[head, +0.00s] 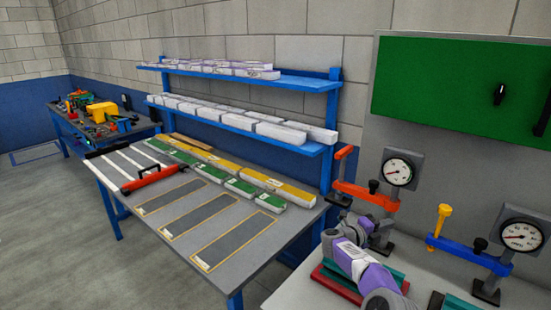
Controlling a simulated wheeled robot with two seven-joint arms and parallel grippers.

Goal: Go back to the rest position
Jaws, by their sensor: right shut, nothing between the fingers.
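My right arm, purple and grey, comes up from the bottom right of the head view. My right gripper (354,223) is at its far end, small and partly hidden by the arm's own links. It is shut and nothing shows between its fingers. It is low over the bench on the right, close to the red clamp (365,195) and its dial gauge (398,172). I cannot tell whether it touches anything. My left gripper is not in view.
A red and teal fixture (338,284) lies beneath my right arm. A blue clamp (470,250) with another gauge (521,236) stands to the right. The table (252,262) at left holds green and yellow packs (278,187). Blue shelves (247,79) hold white packs. Floor (45,235) is clear at far left.

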